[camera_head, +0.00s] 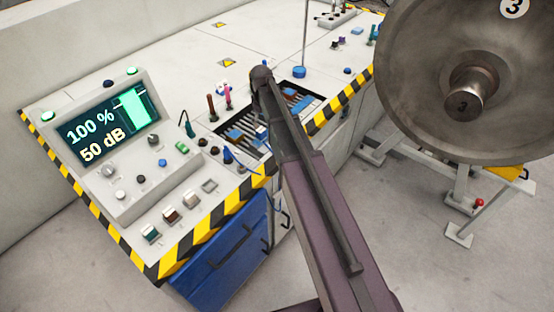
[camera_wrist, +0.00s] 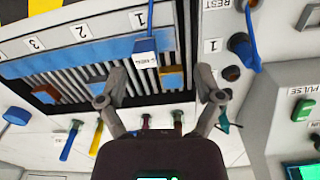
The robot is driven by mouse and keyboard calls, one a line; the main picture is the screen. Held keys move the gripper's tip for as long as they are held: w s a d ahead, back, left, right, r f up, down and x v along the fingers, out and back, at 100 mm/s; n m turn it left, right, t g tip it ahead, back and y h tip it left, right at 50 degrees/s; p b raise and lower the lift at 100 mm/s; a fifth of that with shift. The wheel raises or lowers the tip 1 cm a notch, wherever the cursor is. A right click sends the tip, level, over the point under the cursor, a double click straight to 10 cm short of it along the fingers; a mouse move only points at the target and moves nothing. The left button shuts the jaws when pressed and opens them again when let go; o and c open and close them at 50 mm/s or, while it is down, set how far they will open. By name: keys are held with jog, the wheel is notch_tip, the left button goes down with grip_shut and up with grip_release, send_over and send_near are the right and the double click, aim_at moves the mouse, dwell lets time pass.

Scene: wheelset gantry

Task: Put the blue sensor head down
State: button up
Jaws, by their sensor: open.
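A blue piece with a blue cable (camera_wrist: 245,52), which looks like the sensor head, sits by the dark round holes near the REST and 1 labels in the wrist view. It also shows at the console edge in the head view (camera_head: 228,155). My gripper (camera_wrist: 160,80) is open, with its two fingers apart over the slotted tray. The blue piece is right of the right finger and apart from it. A smaller blue block with a white label (camera_wrist: 145,50) lies on the tray, seen between the fingers. In the head view my arm hides the gripper.
The slotted tray (camera_wrist: 60,70) holds blue and brown blocks. Several coloured handles (camera_wrist: 97,137) stand beside it. A console with a lit screen (camera_head: 108,125) is at left in the head view. A large metal wheel (camera_head: 420,90) hangs at right. Blue drawers (camera_head: 225,255) are below the striped edge.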

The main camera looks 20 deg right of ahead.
jog(key=s+m, duration=0.5)
jog(key=s, duration=1.8)
jog(key=shift+s+a+m, duration=0.15)
jog(key=shift+s+m, duration=0.15)
jog(key=shift+m, duration=0.1)
dwell(1.8)
